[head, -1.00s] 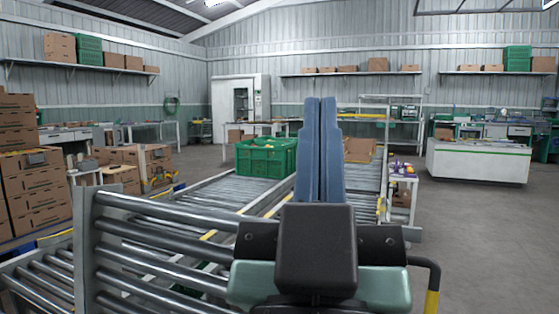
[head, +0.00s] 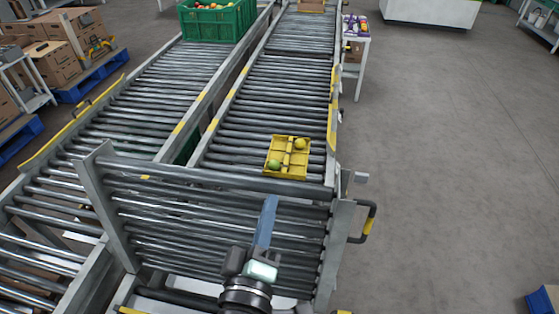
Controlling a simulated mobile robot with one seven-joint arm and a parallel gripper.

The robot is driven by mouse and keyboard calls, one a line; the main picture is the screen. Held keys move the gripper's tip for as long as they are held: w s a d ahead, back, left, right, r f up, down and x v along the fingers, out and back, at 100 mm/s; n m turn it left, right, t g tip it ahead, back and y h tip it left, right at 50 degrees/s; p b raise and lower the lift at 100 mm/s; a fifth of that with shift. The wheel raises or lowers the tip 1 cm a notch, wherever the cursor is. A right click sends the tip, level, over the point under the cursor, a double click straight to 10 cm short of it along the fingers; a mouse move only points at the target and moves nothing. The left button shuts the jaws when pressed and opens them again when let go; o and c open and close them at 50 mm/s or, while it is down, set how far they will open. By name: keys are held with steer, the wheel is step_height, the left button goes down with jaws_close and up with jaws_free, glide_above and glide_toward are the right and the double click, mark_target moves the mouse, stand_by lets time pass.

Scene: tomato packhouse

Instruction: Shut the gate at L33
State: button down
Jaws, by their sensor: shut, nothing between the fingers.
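The gate (head: 108,215) is a grey metal frame with several horizontal rollers. It stands raised, apparently tilted, across the near end of the right conveyor lane. A black and yellow handle (head: 370,222) sticks out beside its right post. No L33 label can be read. My gripper (head: 271,199), with blue fingers, is shut and empty. It shows in front of the gate's rollers, right of their middle, with the fingertips just below the top roller in the picture. Whether it touches the gate I cannot tell.
A yellow tray (head: 273,155) with a few tomatoes lies on the lane (head: 262,110) just beyond the gate. A green crate (head: 215,27) of tomatoes stands on the left lane. Cartons on blue pallets (head: 92,80) are at left. Open floor (head: 450,150) lies at right.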

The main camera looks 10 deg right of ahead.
mark_target(284, 188)
steer(key=s+a+f+n+g+p, duration=0.2)
steer(key=s+n+p, duration=0.3)
steer(key=s+p, duration=0.25)
steer(key=shift+y, duration=0.3)
steer(key=p+x, duration=0.3)
steer(key=x, duration=1.1)
steer(key=shift+w+d+f, duration=0.1)
steer(key=shift+w+d, duration=0.05)
steer(key=shift+d, duration=0.1)
steer(key=shift+p, duration=0.3)
